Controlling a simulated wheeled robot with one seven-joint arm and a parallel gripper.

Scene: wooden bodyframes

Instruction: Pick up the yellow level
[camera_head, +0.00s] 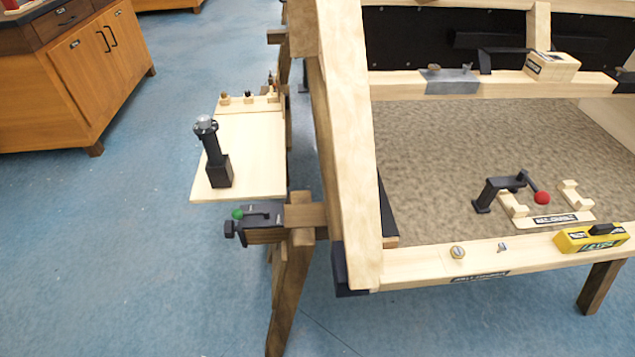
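The yellow level (590,238) is a short yellow block with a black piece on top and dark lettering on its front. It lies on the light wooden front rail (430,266) of the wooden frame, at the right of the head view, close to the picture's right edge. My gripper is not in the head view, so its place relative to the level does not show.
A black bracket with a red knob (541,198) and wooden cradles (513,205) stand behind the rail. A thick wooden post (350,140) rises left of the level. A side shelf (250,165) holds a black upright tool (213,155). Blue floor (120,250) is clear at left.

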